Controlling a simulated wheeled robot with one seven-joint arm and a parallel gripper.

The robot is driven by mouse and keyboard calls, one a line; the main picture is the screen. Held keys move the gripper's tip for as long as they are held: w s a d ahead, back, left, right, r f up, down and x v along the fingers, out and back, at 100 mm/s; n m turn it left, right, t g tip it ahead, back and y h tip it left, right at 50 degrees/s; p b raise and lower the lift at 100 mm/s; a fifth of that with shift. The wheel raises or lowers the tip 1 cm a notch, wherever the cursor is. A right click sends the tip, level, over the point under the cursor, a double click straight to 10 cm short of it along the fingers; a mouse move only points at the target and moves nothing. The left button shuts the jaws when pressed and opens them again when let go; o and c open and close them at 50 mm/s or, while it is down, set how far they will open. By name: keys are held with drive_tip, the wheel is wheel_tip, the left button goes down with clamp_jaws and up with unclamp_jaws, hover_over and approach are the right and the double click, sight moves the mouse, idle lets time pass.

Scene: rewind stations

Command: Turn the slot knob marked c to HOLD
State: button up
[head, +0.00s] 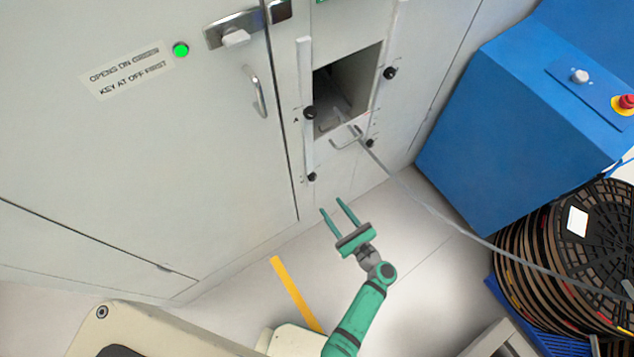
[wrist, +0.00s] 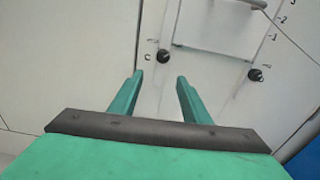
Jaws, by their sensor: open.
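Four small black knobs flank the slot opening on the grey cabinet in the head view: upper left (head: 310,112), upper right (head: 390,72), lower left (head: 311,177) and lower right (head: 371,142). A mark like "A" shows by the upper left one. My gripper (head: 331,204) is open and empty, below and apart from the lower left knob. In the wrist view, a left knob (wrist: 162,56) shows just beyond my open fingers (wrist: 160,76), and a right knob (wrist: 255,74) stands farther right.
A grey cable (head: 430,207) runs from the slot handle (head: 345,138) to the reels (head: 560,250) at right. A blue machine (head: 510,130) stands right of the cabinet. A door handle (head: 256,92) juts out at left.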

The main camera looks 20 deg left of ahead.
sight(314, 179)
drive_tip(key=x, duration=0.3)
drive_tip(key=r+x, duration=0.1)
drive_tip(key=x, duration=0.7)
drive_tip(key=shift+w+r, duration=0.25)
drive_tip(key=shift+w, duration=0.05)
drive_tip(key=c, duration=1)
drive_tip(key=shift+c, duration=0.2)
